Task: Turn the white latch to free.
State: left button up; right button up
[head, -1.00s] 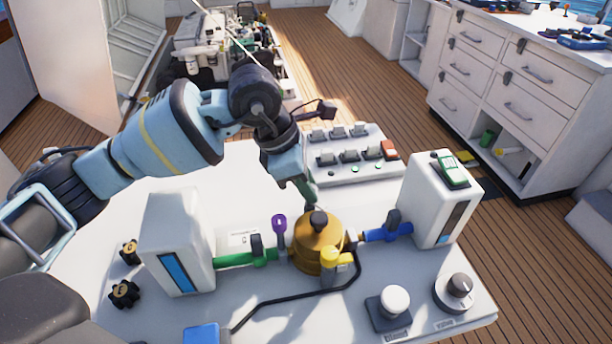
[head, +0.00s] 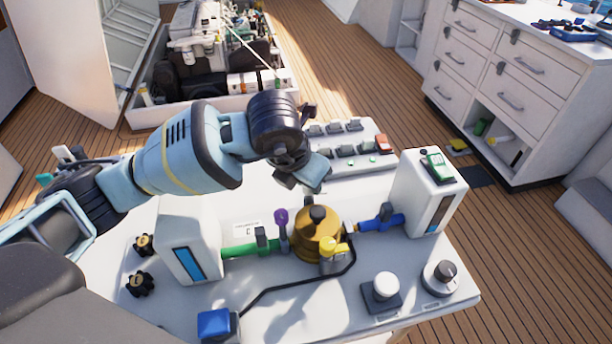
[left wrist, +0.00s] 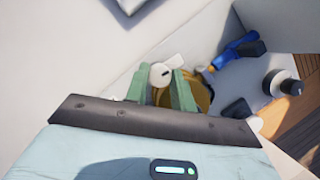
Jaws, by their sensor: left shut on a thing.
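In the left wrist view, a small white rounded part with a flat tab, which looks like the white latch (left wrist: 160,74), sits between the green fingers of my left gripper (left wrist: 160,88). The gripper is shut on it. A bronze housing (left wrist: 203,92) shows just behind the fingers. In the head view, my left gripper (head: 308,180) is just behind the bronze housing (head: 318,240) with its black knob. Its fingertips and the white latch are hidden there. My right gripper is in neither view.
White boxes stand on either side. A switch panel (head: 345,165) lies behind. A white button (head: 385,285) and dark knob (head: 443,275) are at front right.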

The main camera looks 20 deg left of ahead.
pick_arm(q)
jog(key=shift+n, duration=0.5)
jog(key=o, duration=1)
jog(key=shift+r, duration=0.15)
jog(key=v, duration=0.7)
jog(key=shift+s+r+p, duration=0.25)
jog(key=shift+p, duration=0.1)
jog(key=shift+d+f, duration=0.1)
